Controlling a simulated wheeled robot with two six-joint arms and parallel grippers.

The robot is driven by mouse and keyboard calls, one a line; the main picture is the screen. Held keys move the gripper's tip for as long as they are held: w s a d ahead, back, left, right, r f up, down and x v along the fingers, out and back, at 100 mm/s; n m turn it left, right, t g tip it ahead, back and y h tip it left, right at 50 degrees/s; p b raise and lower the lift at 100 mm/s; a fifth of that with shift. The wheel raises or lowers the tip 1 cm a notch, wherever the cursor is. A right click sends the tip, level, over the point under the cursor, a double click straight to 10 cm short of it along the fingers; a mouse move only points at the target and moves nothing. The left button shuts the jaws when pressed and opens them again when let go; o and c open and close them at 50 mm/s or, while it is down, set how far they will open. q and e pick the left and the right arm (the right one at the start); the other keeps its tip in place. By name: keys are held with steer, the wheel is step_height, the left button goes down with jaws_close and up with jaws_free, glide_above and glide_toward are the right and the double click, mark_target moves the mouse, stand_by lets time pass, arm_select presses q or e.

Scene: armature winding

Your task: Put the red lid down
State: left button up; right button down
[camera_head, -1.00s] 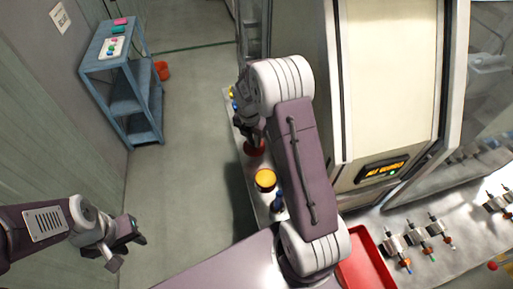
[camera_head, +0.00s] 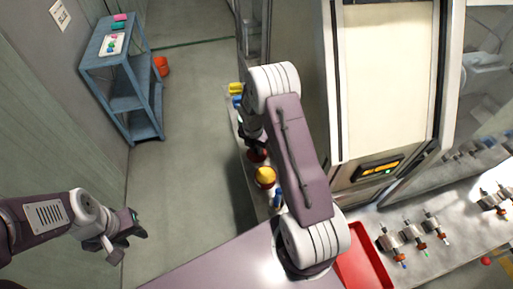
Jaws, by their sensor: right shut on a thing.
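The dark red lid (camera_head: 257,156) is on the narrow ledge beside the machine, just below my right gripper (camera_head: 256,145). My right gripper is shut on it, with the jaws partly hidden by my own wrist and arm. I cannot tell whether the lid touches the ledge. My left gripper (camera_head: 129,243) is over the floor at the lower left, empty, with its fingers apart.
A yellow-topped round part (camera_head: 265,175) and a blue part (camera_head: 277,198) stand close to the lid. Yellow (camera_head: 236,88) and blue (camera_head: 238,102) pieces are further along the ledge. A red tray (camera_head: 362,262) lies nearer. A blue shelf (camera_head: 122,95) stands at the left.

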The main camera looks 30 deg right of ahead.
mark_target(254, 157)
steer(key=c, duration=1.3)
jaws_free()
steer(key=shift+f, duration=0.1)
steer(key=shift+r, duration=0.5)
step_height(254, 157, up, 11)
steer(key=s+a+b, duration=0.1)
steer(key=a+b, duration=0.1)
steer(key=s+a+m, duration=0.3)
steer(key=s+m, duration=0.2)
steer(key=m, duration=0.3)
steer(key=s+a+m+y, duration=0.1)
steer(key=s+a+m, duration=0.2)
steer(key=s+m, duration=0.3)
steer(key=s+a+m, duration=0.3)
steer(key=s+m, duration=0.3)
steer(key=m, duration=0.4)
steer(key=shift+s+f+m+y, duration=0.1)
steer(key=shift+s+m+y, duration=0.05)
steer(key=shift+m+y, duration=0.25)
